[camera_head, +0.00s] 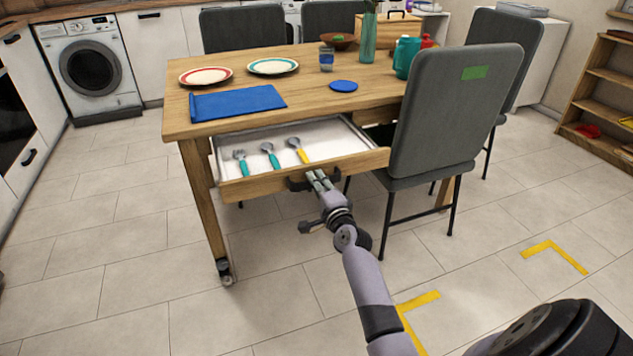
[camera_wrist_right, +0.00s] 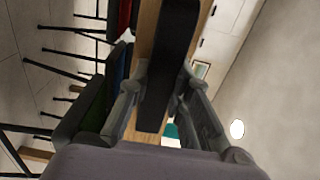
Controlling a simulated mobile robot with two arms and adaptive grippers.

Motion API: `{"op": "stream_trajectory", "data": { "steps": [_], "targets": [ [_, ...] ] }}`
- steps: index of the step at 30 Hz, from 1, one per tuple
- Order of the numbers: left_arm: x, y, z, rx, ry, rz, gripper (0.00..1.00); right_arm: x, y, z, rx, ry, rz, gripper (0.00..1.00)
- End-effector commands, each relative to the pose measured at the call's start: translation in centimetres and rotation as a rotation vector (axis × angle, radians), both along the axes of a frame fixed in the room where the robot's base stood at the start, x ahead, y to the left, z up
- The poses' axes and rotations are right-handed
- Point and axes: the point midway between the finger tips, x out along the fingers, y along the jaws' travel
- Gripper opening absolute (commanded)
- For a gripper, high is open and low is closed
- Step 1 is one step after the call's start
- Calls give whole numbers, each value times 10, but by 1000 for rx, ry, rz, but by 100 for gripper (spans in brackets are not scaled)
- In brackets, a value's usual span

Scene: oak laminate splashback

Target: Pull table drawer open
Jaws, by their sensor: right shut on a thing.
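The table drawer (camera_head: 243,186) stands pulled out from the wooden table (camera_head: 176,121), its white inside showing. A fork, a spoon and a yellow-handled piece of cutlery lie in it. My right gripper (camera_head: 316,181) is at the dark handle (camera_head: 299,183) on the drawer front and is shut on it. In the right wrist view the dark handle (camera_wrist_right: 168,60) runs between the two fingers of my right gripper (camera_wrist_right: 160,90). My left gripper is not in view.
A grey chair (camera_head: 452,110) stands close to the right end of the drawer. Plates, a blue cloth (camera_head: 238,102), a teal jug (camera_head: 405,57) and a vase are on the tabletop. The tiled floor in front and to the left is clear.

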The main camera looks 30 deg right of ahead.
Motion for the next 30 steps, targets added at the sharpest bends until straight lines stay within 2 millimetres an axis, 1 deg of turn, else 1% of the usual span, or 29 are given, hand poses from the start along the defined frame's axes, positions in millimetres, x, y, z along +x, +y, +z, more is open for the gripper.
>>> {"op": "stream_trajectory", "data": {
  "steps": [5,6,15,25,28,30],
  "targets": [
    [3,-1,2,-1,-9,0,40,0,1,-1,0,1,1,0],
    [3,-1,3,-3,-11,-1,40,0,1,-1,0,1,1,21],
    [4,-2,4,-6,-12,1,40,0,0,0,0,0,0,40],
    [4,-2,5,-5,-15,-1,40,-3,1,-1,1,1,0,40],
    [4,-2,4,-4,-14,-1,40,-13,4,-2,2,1,0,40],
    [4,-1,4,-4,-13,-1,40,-25,7,-2,2,1,0,40]
  ]
}}
